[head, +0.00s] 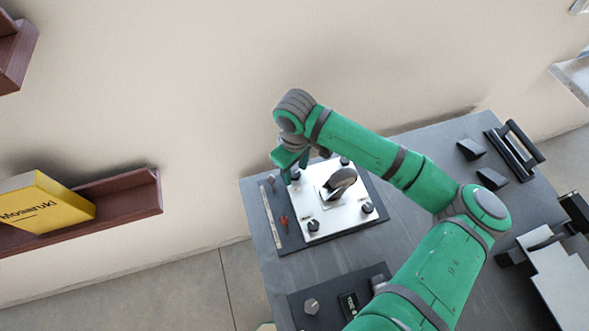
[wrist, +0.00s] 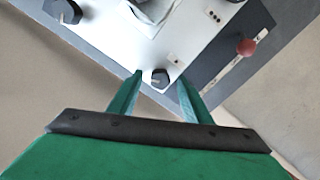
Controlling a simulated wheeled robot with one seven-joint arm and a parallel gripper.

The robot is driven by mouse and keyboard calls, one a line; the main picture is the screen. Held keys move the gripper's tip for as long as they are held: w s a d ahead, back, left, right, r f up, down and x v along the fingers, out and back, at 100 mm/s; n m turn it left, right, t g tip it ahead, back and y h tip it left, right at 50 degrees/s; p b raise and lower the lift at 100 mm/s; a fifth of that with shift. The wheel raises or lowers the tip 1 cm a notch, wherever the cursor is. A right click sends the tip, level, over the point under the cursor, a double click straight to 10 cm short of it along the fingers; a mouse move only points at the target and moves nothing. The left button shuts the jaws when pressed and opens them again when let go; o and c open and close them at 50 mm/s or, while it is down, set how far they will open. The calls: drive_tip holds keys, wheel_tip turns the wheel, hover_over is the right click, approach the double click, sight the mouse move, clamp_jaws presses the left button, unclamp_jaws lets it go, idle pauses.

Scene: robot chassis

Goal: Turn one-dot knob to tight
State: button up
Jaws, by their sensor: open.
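A white panel (head: 337,213) on a dark plate carries black knobs near its corners. My gripper (head: 290,168) is over the panel's upper-left corner in the head view. In the wrist view my gripper (wrist: 160,78) is open, with one finger on each side of a corner knob (wrist: 158,77). Gaps show on both sides of the knob, and contact is not visible. A small mark sits beside this knob, but its dots are too small to count surely. Another knob (wrist: 65,11) is at the upper left of the wrist view.
A grey lever (head: 341,182) stands mid-panel. A red-tipped slider (wrist: 246,47) lies beside the panel. A second dark panel with a knob (head: 311,306) is nearer on the grey table (head: 408,225). Black blocks and a handle (head: 522,144) are at the right. A wall (head: 200,60) stands behind.

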sight(295, 174)
wheel_tip(295, 174, up, 10)
drive_tip(key=shift+r, duration=0.25)
idle(0.7)
